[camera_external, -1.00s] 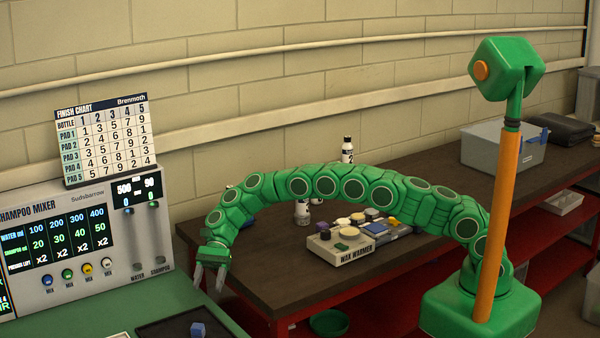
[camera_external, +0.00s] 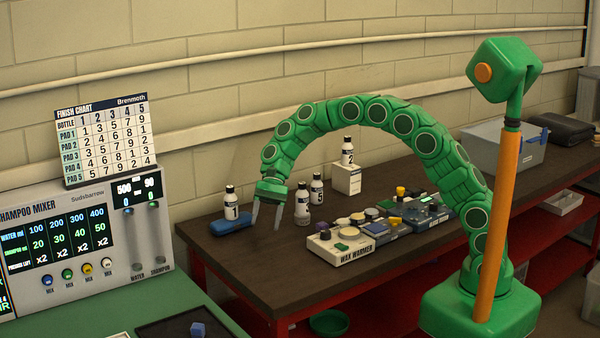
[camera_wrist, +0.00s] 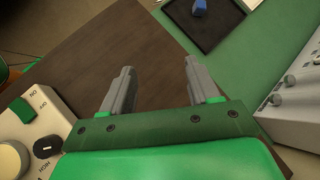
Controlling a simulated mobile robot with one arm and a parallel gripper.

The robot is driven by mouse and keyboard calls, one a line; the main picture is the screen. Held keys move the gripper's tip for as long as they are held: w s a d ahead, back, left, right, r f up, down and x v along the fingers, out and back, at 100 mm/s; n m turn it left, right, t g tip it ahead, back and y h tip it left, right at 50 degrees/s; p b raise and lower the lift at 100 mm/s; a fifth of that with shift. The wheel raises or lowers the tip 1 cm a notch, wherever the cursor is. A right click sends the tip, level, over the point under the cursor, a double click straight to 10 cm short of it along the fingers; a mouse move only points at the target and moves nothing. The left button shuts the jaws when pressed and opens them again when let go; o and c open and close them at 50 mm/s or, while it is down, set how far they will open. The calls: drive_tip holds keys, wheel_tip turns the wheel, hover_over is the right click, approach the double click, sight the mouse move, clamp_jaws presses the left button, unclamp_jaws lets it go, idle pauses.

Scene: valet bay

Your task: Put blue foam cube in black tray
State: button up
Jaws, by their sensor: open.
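The blue foam cube (camera_external: 198,329) sits inside the black tray (camera_external: 165,332) on the green surface at the lower left. In the wrist view the cube (camera_wrist: 199,7) and the tray (camera_wrist: 228,15) show at the top, cut by the frame edge. My gripper (camera_external: 266,226) is above the dark bench, to the right of and behind the tray. Its jaws (camera_wrist: 158,80) are open with nothing between them. The cube is apart from my gripper.
A bottle marked 1 on a blue block (camera_external: 231,222) stands left of my gripper, and bottles (camera_external: 302,205) stand to its right. The wax warmer (camera_external: 340,248) is farther right. The shampoo mixer (camera_external: 90,235) stands behind the tray. The bench's front left is clear.

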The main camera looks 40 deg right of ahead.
drive_tip(key=s+d+r+n+t+h, duration=0.15)
drive_tip(key=s+d, duration=0.25)
drive_tip(key=d, duration=0.5)
drive_tip(key=s+d+r+n+h, duration=0.1)
drive_tip(key=s+d+r, duration=0.2)
drive_tip(key=d, duration=0.5)
drive_tip(key=s+d+r+n+t+h, duration=0.15)
drive_tip(key=s+d, duration=0.25)
drive_tip(key=d, duration=0.5)
drive_tip(key=s+d+f+n+t+h, duration=0.1)
drive_tip(key=s+d+n+h, duration=0.1)
drive_tip(key=s+d, duration=1.8)
drive_tip(key=shift+d+f+h, duration=0.15)
drive_tip(key=shift+d+h, duration=0.35)
drive_tip(key=shift+d, duration=0.2)
